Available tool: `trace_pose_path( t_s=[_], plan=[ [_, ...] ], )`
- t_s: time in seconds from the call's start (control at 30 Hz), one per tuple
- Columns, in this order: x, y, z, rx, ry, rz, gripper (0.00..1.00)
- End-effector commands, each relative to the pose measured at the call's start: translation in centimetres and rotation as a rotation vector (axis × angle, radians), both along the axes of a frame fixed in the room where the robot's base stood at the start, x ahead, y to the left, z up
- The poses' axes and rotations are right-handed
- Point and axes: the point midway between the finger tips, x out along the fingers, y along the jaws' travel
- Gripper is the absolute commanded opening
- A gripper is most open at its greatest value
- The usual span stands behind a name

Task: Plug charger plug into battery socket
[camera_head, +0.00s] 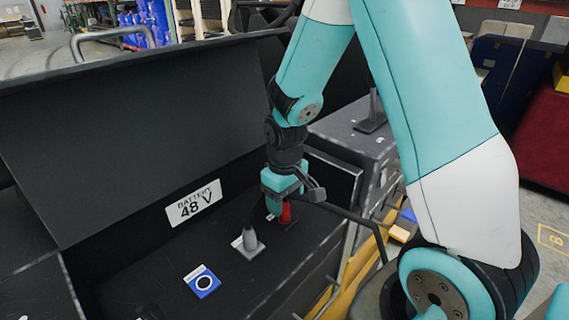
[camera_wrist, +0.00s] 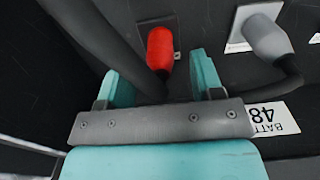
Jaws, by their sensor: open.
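My gripper (camera_head: 279,194) points down into the open black battery compartment. In the wrist view its two teal fingers (camera_wrist: 157,80) stand apart with nothing held between them. A red plug-like connector (camera_head: 285,213) is right by the fingertips; in the wrist view the red connector (camera_wrist: 160,48) lies just beyond the gap and sits on a dark plate. A grey connector (camera_head: 249,241) stands on a light plate to its left; the grey connector (camera_wrist: 268,38) has a dark cable. Which connector is the charger plug is unclear.
A white "BATTERY 48 V" label (camera_head: 193,203) is on the compartment's back wall. The raised black lid (camera_head: 130,130) stands behind. A thick dark cable (camera_wrist: 90,35) passes close beside the fingers. A black box (camera_head: 365,140) stands to the right.

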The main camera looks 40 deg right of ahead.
Motion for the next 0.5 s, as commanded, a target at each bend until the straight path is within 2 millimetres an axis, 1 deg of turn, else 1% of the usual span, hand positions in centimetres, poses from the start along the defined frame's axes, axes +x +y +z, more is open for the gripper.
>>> trace_pose_path(
  t_s=[0.03, 0.3, 0.4, 0.5],
  plan=[
    [0.1, 0.0, 1.2, 0.0, -0.008, 0.0, 0.6],
    [0.1, 0.0, 7.9, 0.0, -0.009, 0.0, 0.6],
    [0.1, 0.0, 10.2, 0.0, -0.008, 0.0, 0.6],
    [0.0, 0.0, 12.1, -0.001, -0.007, 0.0, 0.6]
  ],
)
